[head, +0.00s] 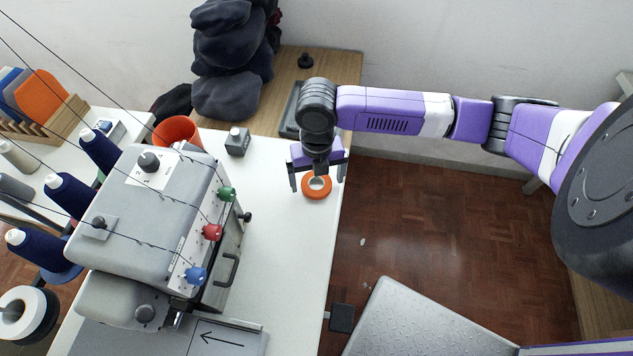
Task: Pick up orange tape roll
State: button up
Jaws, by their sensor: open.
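The orange tape roll (317,195) lies flat on the white table near its right edge, with a pale core in its middle. My gripper (318,184) is open and points down over the roll. One finger shows left of the roll and one right of it, and the gripper body covers part of the roll's far side. I see no contact between the fingers and the roll; their exact height above the table is hard to tell.
A grey sewing machine (155,215) with coloured knobs stands to the left. A small grey block (237,142) and an orange bin (177,131) are behind it. Dark folded clothes (230,50) are piled at the back. White tabletop (285,265) is clear in front of the roll.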

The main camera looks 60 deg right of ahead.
jog(key=shift+f, duration=0.6)
jog(key=c, duration=1.4)
jog(key=shift+c, duration=0.2)
jog(key=shift+r, duration=0.15)
